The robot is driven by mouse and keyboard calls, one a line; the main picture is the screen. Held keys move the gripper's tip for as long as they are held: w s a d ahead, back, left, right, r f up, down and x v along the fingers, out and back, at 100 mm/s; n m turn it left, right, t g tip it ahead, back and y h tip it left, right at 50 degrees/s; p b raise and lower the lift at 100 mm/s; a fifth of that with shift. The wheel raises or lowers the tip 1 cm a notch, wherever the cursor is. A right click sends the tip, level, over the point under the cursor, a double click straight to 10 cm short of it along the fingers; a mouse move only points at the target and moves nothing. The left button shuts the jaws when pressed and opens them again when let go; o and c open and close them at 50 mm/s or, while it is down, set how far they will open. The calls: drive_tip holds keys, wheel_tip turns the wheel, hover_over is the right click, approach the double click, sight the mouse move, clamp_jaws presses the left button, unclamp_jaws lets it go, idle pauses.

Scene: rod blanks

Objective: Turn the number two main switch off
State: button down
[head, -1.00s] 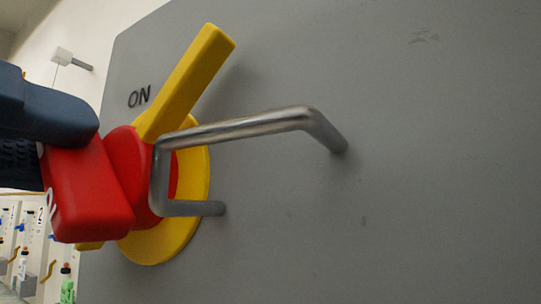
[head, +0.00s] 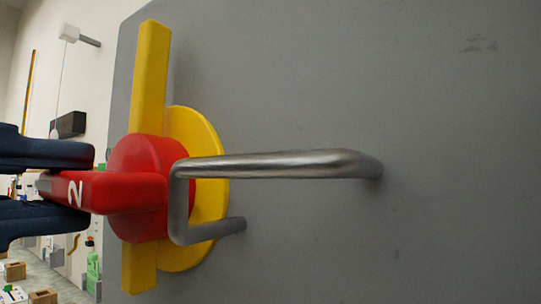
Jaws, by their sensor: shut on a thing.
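The number two main switch shows in the head view as a red rotary handle (head: 119,191) marked with a white 2. Its round red hub sits on a yellow disc (head: 205,150) on a grey panel. A yellow bar (head: 150,75) runs behind the hub, nearly upright. The red handle points left, about level. My gripper (head: 62,190) has one dark finger above the handle and one below, shut on it. No ON or OFF lettering is visible now.
A bent metal bar handle (head: 275,165) stands out from the grey panel (head: 420,90) just right of the hub. At the left are a pale wall, a green bottle (head: 93,268) and small boxes (head: 42,296).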

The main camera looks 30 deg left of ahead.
drive_tip(key=shift+n, duration=0.3)
drive_tip(key=c, duration=1.1)
unclamp_jaws()
drive_tip(key=shift+c, duration=0.2)
drive_tip(key=shift+s, duration=0.15)
drive_tip(key=s+b, duration=0.2)
drive_tip(key=s, duration=0.5)
drive_tip(key=shift+s+a, duration=0.3)
drive_tip(key=shift+a, duration=0.05)
